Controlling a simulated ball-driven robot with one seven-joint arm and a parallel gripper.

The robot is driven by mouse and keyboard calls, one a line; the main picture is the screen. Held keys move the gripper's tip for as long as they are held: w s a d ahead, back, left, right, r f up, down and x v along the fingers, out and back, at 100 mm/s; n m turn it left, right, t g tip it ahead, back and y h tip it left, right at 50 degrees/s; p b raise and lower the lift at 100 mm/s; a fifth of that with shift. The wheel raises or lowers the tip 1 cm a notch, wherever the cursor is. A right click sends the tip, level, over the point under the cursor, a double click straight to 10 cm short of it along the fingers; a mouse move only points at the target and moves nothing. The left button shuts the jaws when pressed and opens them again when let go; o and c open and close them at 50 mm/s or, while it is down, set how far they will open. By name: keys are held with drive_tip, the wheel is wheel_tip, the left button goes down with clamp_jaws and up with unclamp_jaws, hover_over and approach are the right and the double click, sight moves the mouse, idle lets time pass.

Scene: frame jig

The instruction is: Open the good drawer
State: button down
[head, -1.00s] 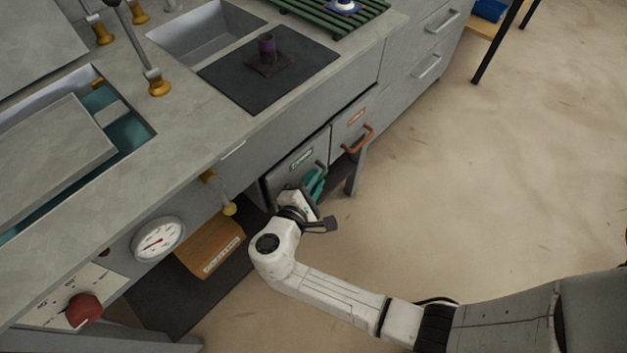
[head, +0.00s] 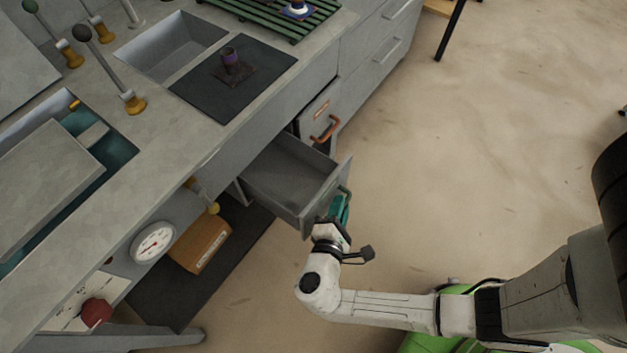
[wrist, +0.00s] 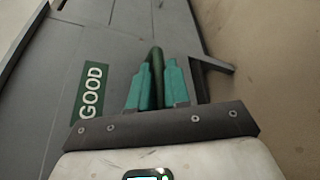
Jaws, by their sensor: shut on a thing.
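The good drawer (head: 283,184) is pulled well out from under the counter in the head view, and its grey inside looks empty. In the wrist view its front (wrist: 115,50) bears a green label (wrist: 91,96) reading GOOD. The drawer's dark green handle (wrist: 157,60) stands between the teal fingertips of my gripper (wrist: 157,82). My gripper (head: 338,208) is shut on this handle, at the drawer's outer face. The fingers cover part of the handle.
A second drawer with an orange handle (head: 325,128) is closed just beyond. A brown box (head: 200,243) lies on a dark mat (head: 232,262) below the counter. Open floor (head: 480,170) lies to the right.

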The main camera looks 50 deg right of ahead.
drive_tip(key=s+p, duration=0.2)
drive_tip(key=s, duration=0.7)
drive_tip(key=shift+s, duration=0.3)
drive_tip(key=c, duration=1.4)
unclamp_jaws()
drive_tip(key=shift+a, duration=0.1)
drive_tip(key=shift+c, duration=0.2)
drive_tip(key=v, duration=1)
drive_tip(key=shift+a+p, duration=0.3)
drive_tip(key=shift+a, duration=0.1)
drive_tip(key=shift+s, duration=0.15)
